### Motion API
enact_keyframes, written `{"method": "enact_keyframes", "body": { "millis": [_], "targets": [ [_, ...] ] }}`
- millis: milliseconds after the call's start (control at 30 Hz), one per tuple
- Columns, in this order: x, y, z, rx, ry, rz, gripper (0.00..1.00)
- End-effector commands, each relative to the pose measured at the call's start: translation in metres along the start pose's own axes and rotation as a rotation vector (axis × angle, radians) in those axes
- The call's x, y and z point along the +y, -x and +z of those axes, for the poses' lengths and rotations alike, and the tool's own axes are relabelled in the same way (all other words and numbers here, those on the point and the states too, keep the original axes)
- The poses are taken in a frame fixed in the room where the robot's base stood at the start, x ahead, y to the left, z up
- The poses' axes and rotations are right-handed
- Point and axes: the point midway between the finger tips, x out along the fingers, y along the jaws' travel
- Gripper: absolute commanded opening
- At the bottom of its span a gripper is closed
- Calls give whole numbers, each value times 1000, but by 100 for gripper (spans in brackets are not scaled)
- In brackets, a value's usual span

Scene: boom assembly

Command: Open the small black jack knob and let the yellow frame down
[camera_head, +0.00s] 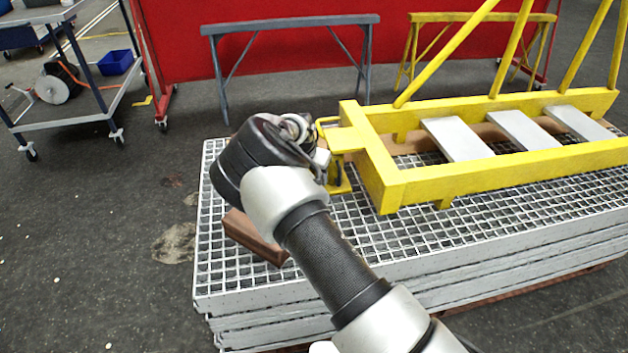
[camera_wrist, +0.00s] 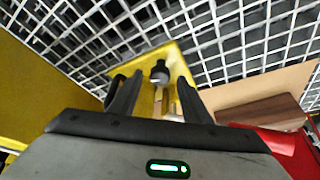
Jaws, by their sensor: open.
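The yellow frame (camera_head: 390,180) rests over the grating stack, its near end beside my wrist. The yellow jack (camera_head: 340,185) stands at that end, partly hidden by my arm. In the wrist view, the small black jack knob (camera_wrist: 160,72) shows over the jack's yellow plate (camera_wrist: 178,62). My gripper (camera_wrist: 153,84) is open, with one black finger on each side of the knob in this view. I cannot tell the knob's depth between the fingers. The fingers are hidden behind my wrist in the head view.
The grating stack (camera_head: 215,262) lies under the frame. A grey trestle (camera_head: 290,22) and a yellow trestle stand behind. Open floor lies left.

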Motion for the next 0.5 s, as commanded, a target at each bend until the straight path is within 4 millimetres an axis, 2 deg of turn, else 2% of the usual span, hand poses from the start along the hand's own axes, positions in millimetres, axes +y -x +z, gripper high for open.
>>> {"method": "enact_keyframes", "body": {
  "millis": [100,400,433,500],
  "targets": [
    [0,-9,0,0,1,1,44],
    [0,-11,0,0,1,0,44],
    [0,-11,0,0,1,0,42],
    [0,-11,0,0,1,0,30]
  ]
}}
